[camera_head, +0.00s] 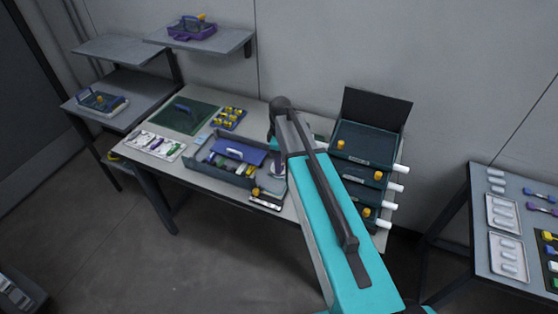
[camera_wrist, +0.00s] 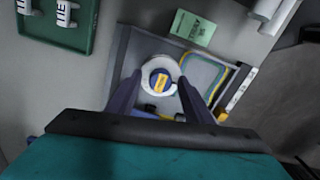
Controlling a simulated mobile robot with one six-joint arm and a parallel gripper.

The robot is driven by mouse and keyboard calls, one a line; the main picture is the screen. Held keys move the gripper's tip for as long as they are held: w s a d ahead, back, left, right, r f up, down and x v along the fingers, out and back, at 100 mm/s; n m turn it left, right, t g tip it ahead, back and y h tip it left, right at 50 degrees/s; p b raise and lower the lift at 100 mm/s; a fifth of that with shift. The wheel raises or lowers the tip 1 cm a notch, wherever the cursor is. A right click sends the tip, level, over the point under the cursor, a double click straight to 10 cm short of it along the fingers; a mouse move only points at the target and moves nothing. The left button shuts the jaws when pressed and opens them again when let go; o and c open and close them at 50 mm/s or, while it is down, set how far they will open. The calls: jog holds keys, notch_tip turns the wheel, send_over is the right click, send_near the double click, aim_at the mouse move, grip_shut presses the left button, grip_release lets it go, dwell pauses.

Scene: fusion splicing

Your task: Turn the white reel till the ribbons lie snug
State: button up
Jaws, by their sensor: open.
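The white reel (camera_wrist: 148,72) shows in the wrist view as a round white ring with a dark blue centre and a yellow label. It sits inside a grey open tray (camera_wrist: 121,55). A yellow and a blue ribbon (camera_wrist: 216,62) curve loosely along the tray's right part. My gripper (camera_wrist: 155,92) is open, with one dark finger on each side of the reel; I cannot tell whether they touch it.
A green card (camera_wrist: 194,29) lies beside the tray's far edge. A green tray with white parts (camera_wrist: 85,30) is at upper left. In the head view a dark drawer stack (camera_head: 365,150) with white handles stands right of my arm, and a blue-lidded toolbox (camera_head: 235,152) left.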

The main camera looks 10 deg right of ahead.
jog(key=c, duration=1)
jog(key=shift+a, duration=0.2)
jog(key=shift+c, duration=0.3)
jog(key=shift+d, duration=0.15)
